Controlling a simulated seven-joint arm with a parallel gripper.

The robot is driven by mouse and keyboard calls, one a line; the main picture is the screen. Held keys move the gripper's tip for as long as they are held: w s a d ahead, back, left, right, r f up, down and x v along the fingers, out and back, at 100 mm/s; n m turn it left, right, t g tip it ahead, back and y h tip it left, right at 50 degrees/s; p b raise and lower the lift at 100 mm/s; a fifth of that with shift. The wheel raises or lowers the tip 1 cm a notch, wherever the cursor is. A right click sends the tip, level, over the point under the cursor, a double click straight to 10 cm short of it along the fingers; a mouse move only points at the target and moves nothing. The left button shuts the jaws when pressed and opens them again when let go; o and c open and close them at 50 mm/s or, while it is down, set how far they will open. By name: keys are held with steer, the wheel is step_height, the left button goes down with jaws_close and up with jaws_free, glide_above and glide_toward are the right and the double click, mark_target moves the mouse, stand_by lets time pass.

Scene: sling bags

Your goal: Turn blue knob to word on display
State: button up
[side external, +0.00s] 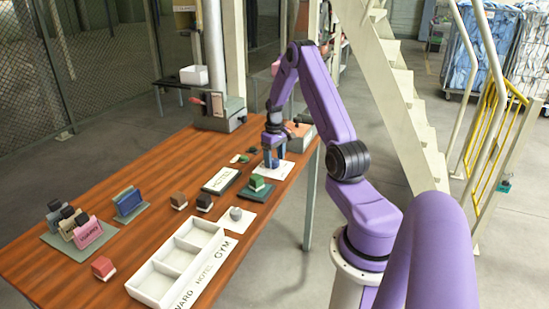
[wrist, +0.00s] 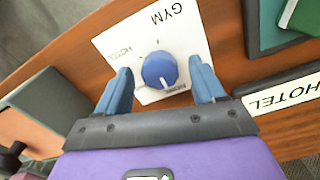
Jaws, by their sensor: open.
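The blue knob (wrist: 160,70) sits on a white plate (wrist: 187,28) in the wrist view. The plate reads GYM at its upper side and HOTEL at its left; a third word near the bottom edge is too small to read. A small pale mark on the knob faces that third word. The display (wrist: 285,98) reads HOTEL; it also shows in the side view (side external: 221,180). My gripper (wrist: 160,64) is open, with one blue finger on each side of the knob and visible gaps. In the side view my gripper (side external: 272,160) points down over the plate (side external: 272,173) and hides the knob.
A green block (side external: 257,183) on a mat and a grey knob on a white plate (side external: 240,226) stand nearby. A white three-part tray (side external: 150,284) labelled WARD, HOTEL, GYM lies nearer. Bags (side external: 88,232) stand at left. A grey machine (side external: 218,118) is at the back.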

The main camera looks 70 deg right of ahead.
steer(key=c, duration=1.1)
steer(key=shift+o, duration=0.2)
